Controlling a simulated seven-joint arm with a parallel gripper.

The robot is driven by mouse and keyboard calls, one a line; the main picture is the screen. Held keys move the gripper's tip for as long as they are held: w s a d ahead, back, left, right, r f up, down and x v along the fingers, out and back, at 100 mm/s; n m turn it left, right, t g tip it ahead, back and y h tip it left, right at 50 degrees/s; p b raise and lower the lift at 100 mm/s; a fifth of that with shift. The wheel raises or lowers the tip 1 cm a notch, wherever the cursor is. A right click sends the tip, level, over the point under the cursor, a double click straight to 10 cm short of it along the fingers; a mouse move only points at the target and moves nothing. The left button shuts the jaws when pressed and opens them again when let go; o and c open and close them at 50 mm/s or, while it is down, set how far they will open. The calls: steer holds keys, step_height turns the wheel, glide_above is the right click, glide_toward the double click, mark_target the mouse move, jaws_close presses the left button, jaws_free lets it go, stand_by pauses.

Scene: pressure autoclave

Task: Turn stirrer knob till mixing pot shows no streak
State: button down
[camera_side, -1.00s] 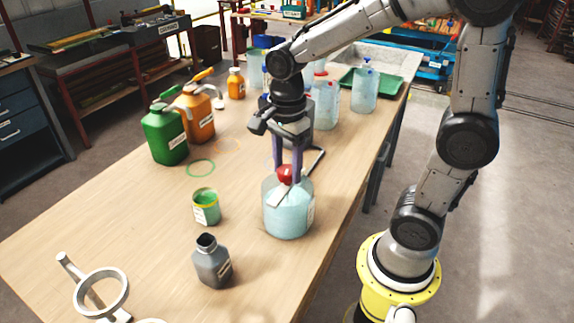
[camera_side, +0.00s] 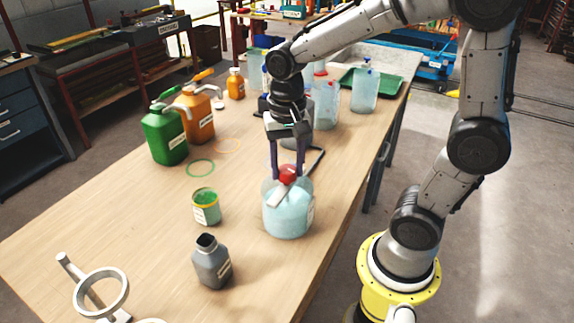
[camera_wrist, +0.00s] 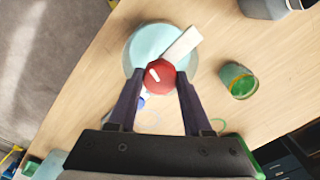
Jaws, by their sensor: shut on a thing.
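The mixing pot (camera_side: 289,222) is a clear round jar with pale blue contents, standing on the bench. I make out no clear streak in it, though the views are small. It also shows in the wrist view (camera_wrist: 143,46). The red stirrer knob (camera_side: 287,171) sits on its top with a pale flat bar (camera_wrist: 182,46) sticking out from it. My gripper (camera_wrist: 158,74) points down from above and is shut on the knob, one dark finger on each side. The knob's underside is hidden.
A green-filled cup (camera_side: 206,208) and a grey open bottle (camera_side: 211,262) stand left of the pot. Green (camera_side: 164,133) and orange (camera_side: 197,112) jugs stand farther back. Several clear bottles (camera_side: 325,100) stand behind my gripper. A metal ring holder (camera_side: 100,290) lies at the front left.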

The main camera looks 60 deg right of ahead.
steer(key=n, duration=0.4)
steer(key=shift+r+n, duration=0.1)
steer(key=shift+n, duration=0.2)
steer(key=n, duration=0.4)
steer(key=shift+n, duration=0.3)
steer(key=n, duration=1.3)
steer(key=shift+n, duration=0.3)
steer(key=n, duration=0.8)
steer(key=shift+w+n, duration=0.1)
steer(key=shift+n, duration=2.4)
